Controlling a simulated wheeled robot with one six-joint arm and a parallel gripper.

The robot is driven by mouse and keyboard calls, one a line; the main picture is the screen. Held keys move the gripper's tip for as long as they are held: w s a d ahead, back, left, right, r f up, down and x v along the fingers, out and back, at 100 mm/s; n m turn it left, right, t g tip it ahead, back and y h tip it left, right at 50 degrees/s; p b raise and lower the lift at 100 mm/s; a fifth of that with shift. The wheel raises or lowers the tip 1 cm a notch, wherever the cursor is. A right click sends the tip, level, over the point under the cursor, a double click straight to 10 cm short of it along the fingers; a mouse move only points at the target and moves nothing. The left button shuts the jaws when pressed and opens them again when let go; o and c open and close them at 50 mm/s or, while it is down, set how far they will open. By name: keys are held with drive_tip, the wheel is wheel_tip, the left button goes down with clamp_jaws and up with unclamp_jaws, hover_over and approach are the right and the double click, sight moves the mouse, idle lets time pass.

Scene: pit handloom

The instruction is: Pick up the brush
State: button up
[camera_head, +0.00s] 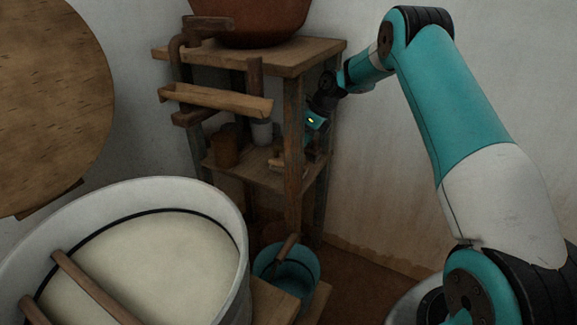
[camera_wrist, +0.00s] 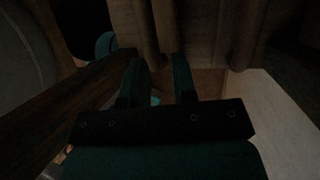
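My gripper (camera_wrist: 158,62) shows in the wrist view with its two teal fingers apart and a gap between them. I see nothing clearly held in that gap. In the head view, my arm reaches to the right side of a wooden stand, and the fingertips are hard to make out beside the stand's front post. A small wooden piece (camera_head: 283,165) lies on the lower shelf near that post. It may be the brush, but it is too small and dark to tell. The wrist view is very dark, and I cannot make out a brush there for certain.
The wooden stand (camera_head: 313,52) carries a large clay pot (camera_head: 262,20) on top. A brown cup (camera_head: 226,146) and a pale cylinder (camera_head: 262,132) stand on its lower shelf. A teal bucket (camera_head: 300,272) is below. A large white tub (camera_head: 230,215) fills the lower left.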

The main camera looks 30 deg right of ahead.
sight(276, 162)
drive_tip(key=shift+w+a, duration=0.4)
drive_tip(key=shift+a, duration=0.35)
drive_tip(key=b+x, duration=0.2)
drive_tip(key=x, duration=0.3)
drive_tip(key=shift+w+a, duration=0.1)
drive_tip(key=shift+a, duration=0.15)
clamp_jaws()
